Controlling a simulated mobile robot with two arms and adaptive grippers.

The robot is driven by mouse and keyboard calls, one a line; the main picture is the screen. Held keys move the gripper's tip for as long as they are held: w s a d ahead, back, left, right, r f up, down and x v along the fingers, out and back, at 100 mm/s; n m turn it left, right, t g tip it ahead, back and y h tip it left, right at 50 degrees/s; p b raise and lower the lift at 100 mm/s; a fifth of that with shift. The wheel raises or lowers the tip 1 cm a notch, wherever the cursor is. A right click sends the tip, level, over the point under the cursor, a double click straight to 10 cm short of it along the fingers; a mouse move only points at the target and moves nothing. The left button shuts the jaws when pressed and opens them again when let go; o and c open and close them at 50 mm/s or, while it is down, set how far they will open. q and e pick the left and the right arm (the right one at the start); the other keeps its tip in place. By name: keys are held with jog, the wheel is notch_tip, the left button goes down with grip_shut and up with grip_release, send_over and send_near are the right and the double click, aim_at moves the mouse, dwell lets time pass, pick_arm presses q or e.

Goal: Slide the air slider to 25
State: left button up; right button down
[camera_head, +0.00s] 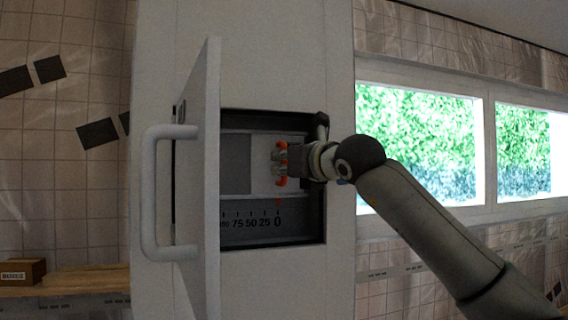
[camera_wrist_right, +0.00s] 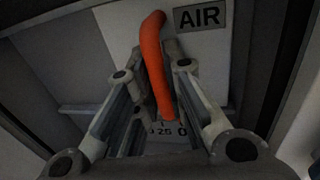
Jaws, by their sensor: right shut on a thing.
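The air slider (camera_head: 265,150) is a light plate with an orange-red handle (camera_head: 281,181), set in a dark recess in the white cabinet. A number scale (camera_head: 250,222) runs below it, with 0 at the right and 25, 50, 75 leftward. A small red pointer (camera_head: 278,202) stands above the 0. My right gripper (camera_head: 283,162) is shut on the handle and hides its middle. In the right wrist view the orange handle (camera_wrist_right: 154,60) runs between the fingers (camera_wrist_right: 153,80), beside an AIR label (camera_wrist_right: 199,16). My left gripper is out of view.
The cabinet door (camera_head: 209,120) stands open at the left of the recess, with a large white bar handle (camera_head: 151,190). Windows (camera_head: 420,140) are to the right. A wooden shelf (camera_head: 80,282) with a small brown box (camera_head: 22,271) is at lower left.

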aim_at(262, 162)
jog(key=shift+s+a+f+b, duration=0.1)
jog(key=shift+s+a+b, duration=0.1)
jog(key=shift+a+b, duration=0.35)
jog(key=shift+s+a+f+b, duration=0.1)
jog(key=shift+s+a+b, duration=0.1)
jog(key=shift+a+b, duration=0.3)
jog(key=shift+s+a+r, duration=0.15)
jog(key=shift+a+r, duration=0.1)
jog(key=shift+a, duration=0.3)
jog(key=c, duration=1.5)
grip_release()
jog(key=shift+d, duration=0.2)
jog(key=v, duration=1.2)
